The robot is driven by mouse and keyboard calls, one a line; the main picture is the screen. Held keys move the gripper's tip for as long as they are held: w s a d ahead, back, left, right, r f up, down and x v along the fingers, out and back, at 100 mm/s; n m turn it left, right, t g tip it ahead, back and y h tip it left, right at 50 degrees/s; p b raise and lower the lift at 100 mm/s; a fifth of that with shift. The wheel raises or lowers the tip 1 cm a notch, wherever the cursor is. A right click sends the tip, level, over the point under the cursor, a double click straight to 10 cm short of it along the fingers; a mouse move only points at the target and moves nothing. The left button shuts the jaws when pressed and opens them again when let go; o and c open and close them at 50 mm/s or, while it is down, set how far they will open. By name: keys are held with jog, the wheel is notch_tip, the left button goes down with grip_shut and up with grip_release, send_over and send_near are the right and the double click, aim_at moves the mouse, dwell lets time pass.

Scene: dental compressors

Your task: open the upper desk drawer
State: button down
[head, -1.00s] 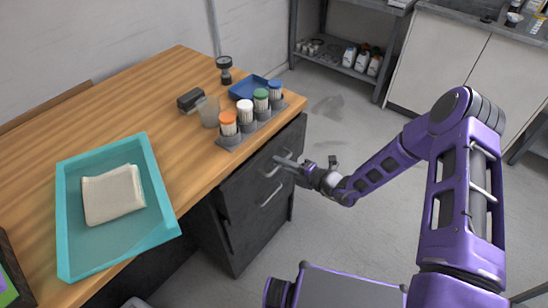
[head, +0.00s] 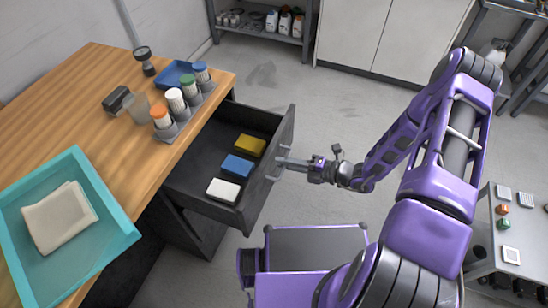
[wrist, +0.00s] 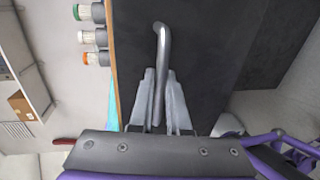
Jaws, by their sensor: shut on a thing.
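The upper desk drawer (head: 190,186) stands pulled out from under the wooden desk in the head view. Inside it lie a yellow block (head: 250,146), a blue block (head: 237,166) and a white block (head: 223,191). My gripper (head: 287,163) is at the drawer's front panel, shut on the metal handle. In the wrist view the two fingers (wrist: 160,100) close around the bar handle (wrist: 162,50), which stands out from the dark drawer front (wrist: 205,45).
On the desk (head: 92,85) are a teal tray (head: 112,205) with a folded cloth (head: 58,217), a rack of capped jars (head: 180,119), a blue tray (head: 172,75) and a dark flashlight-like object (head: 144,60). A grey trolley (head: 482,240) stands at right. Floor beyond the drawer is clear.

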jog(key=shift+s+d, duration=0.1)
jog(key=shift+d, duration=0.2)
jog(key=c, duration=1.2)
grip_release()
jog(key=shift+o, duration=0.2)
jog(key=v, duration=1.7)
jog(key=shift+d, duration=0.2)
